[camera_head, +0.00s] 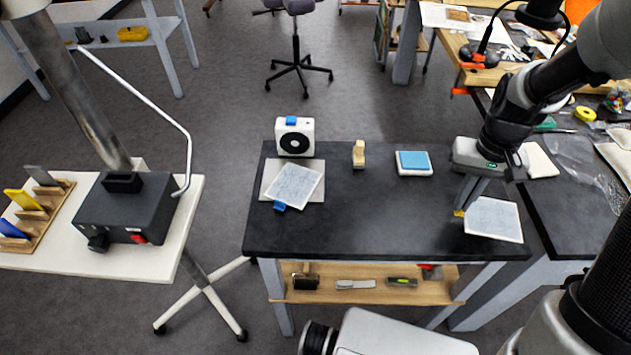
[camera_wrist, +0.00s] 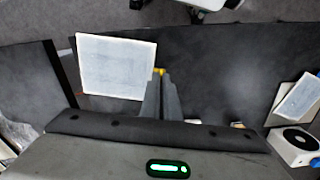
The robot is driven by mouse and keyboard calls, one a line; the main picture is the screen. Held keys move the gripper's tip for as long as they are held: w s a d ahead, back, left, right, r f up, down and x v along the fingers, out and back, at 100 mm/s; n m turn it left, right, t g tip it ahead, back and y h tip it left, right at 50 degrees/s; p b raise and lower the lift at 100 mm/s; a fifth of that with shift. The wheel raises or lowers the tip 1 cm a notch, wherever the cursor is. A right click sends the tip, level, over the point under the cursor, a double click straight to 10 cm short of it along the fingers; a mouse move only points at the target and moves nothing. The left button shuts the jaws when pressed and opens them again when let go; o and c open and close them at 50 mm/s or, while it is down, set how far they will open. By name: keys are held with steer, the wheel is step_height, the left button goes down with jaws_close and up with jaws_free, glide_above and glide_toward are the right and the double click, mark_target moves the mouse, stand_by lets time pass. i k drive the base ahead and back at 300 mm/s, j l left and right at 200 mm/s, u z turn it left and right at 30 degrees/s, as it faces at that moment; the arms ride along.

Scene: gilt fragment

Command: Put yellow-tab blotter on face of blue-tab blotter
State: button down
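The yellow-tab blotter (camera_head: 493,219) is a pale, square sheet at the right end of the black table. Its yellow tab (camera_head: 458,213) is at its left side. In the wrist view the blotter (camera_wrist: 115,66) extends left of the fingers. My gripper (camera_head: 462,210) points down with its fingers close together at the tab; the wrist view shows the fingertips (camera_wrist: 160,76) shut on it. I cannot tell the blotter's exact height above the table. The blue-tab blotter (camera_head: 296,184) lies tilted on a grey plate (camera_head: 270,178) at the table's left, blue tab (camera_head: 280,206) toward the front.
A white device with a black disc (camera_head: 295,137) stands behind the blue-tab blotter. A wooden block (camera_head: 358,154) and a blue-topped white pad (camera_head: 413,162) stand along the back edge. The table's middle and front (camera_head: 385,220) are clear. A cluttered bench (camera_head: 570,165) adjoins on the right.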

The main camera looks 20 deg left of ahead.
mark_target(294, 184)
steer(key=j+u, duration=0.3)
steer(key=u, duration=0.2)
steer(key=j+u, duration=0.3)
steer(key=u, duration=0.15)
